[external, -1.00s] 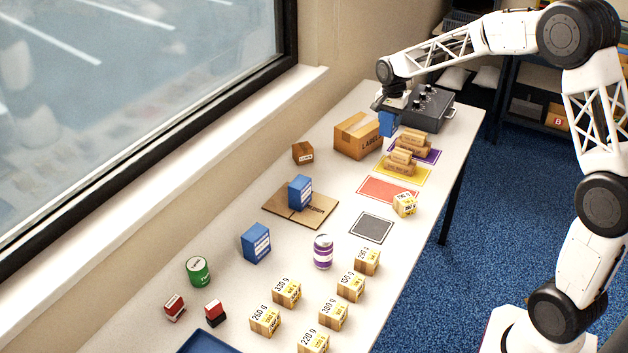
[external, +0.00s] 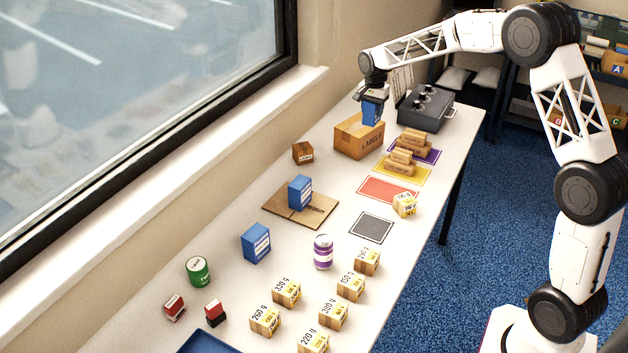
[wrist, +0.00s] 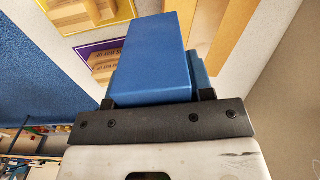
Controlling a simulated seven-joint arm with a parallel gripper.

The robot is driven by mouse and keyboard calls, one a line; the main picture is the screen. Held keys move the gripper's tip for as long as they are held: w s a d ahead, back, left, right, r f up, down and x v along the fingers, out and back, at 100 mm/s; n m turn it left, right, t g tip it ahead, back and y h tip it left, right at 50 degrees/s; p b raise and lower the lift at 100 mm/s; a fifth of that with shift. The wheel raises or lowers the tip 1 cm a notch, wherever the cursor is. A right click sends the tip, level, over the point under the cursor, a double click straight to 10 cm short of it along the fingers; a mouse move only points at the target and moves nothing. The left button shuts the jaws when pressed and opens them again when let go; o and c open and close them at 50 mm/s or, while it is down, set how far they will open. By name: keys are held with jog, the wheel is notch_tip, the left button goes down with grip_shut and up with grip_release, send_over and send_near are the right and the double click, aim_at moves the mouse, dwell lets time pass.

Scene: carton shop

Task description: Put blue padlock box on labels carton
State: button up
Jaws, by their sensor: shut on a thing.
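My gripper (external: 371,96) is shut on a blue box (external: 371,113), which hangs upright below the fingers. The blue box also fills the middle of the wrist view (wrist: 152,60). The labels carton (external: 352,142), a brown cardboard box with dark print on its side, stands at the far end of the table. The held box is over the carton's right part in the external view; I cannot tell whether its base touches the top. Two similar blue boxes stand nearer: one (external: 300,193) on a flat cardboard sheet, one (external: 256,243) on the bare table.
A dark grey box with knobs (external: 425,107) stands right of the carton. Small brown parcels lie on the purple mat (external: 431,158) and yellow mat (external: 421,179). A small brown box (external: 302,153) stands left of the carton. Several weight-marked blocks stand nearer.

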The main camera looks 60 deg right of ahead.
jog(key=shift+w+d+f, duration=0.1)
jog(key=shift+w+d, duration=0.45)
jog(key=shift+w, duration=0.4)
jog(key=shift+w+d+f, duration=0.1)
jog(key=shift+w+d, duration=0.45)
jog(key=shift+w, duration=0.4)
jog(key=shift+w+d+f, duration=0.1)
jog(key=shift+w+d, duration=0.45)
jog(key=shift+w, duration=0.4)
jog(key=shift+f, duration=1.75)
jog(key=shift+f, duration=0.1)
jog(key=o, duration=1.1)
jog(key=shift+r, duration=6.1)
